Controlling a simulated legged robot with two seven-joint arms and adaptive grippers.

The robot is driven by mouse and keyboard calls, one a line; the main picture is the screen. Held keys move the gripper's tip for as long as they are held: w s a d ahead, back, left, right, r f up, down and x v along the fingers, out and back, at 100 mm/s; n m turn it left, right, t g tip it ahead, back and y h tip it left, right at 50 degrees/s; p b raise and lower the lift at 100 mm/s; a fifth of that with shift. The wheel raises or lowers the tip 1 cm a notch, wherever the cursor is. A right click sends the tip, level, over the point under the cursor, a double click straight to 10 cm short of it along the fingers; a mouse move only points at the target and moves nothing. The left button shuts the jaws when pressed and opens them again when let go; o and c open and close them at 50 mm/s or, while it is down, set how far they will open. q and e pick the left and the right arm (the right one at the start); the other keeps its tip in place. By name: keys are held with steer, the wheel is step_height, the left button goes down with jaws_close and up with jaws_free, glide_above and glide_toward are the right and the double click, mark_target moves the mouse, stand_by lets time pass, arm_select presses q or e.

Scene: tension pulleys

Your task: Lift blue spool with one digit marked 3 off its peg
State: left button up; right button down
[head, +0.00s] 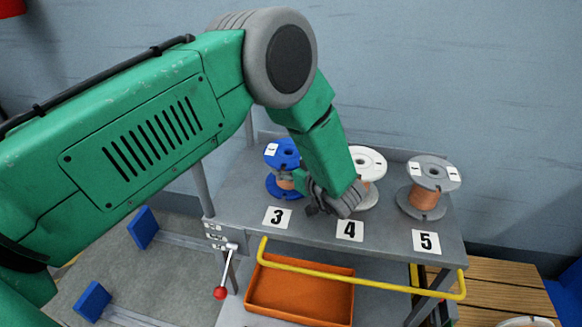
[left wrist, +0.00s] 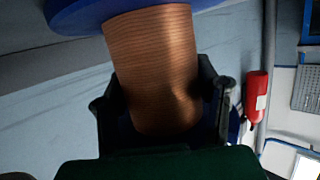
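The blue spool (head: 283,157) with copper-coloured winding stands upright at the back left of the grey shelf, behind the placard 3 (head: 277,217). My left gripper (head: 302,183) reaches it from the right and front, partly covering its winding and lower flange. In the left wrist view the winding (left wrist: 155,65) fills the space between the two fingers (left wrist: 160,85), which press close against both sides. A blue flange (left wrist: 75,12) shows above. The white label on the top flange is too small to read. The peg is hidden. My right gripper is out of view.
A white spool (head: 367,163) stands close to the right of my gripper, behind placard 4. A grey spool (head: 430,178) stands further right, behind placard 5. A yellow rail (head: 350,275) runs along the front. An orange tray (head: 300,292) sits below.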

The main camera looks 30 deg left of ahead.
mark_target(295, 157)
arm_select(q)
steer(key=c, duration=0.7)
steer(key=shift+d, duration=0.1)
steer(key=shift+w+r+p, duration=0.1)
steer(key=shift+r+p, duration=1.55)
steer(key=shift+r, duration=0.15)
stand_by(0.3)
steer(key=shift+r+p, duration=1.8)
steer(key=shift+p, duration=0.05)
steer(key=shift+a, duration=0.2)
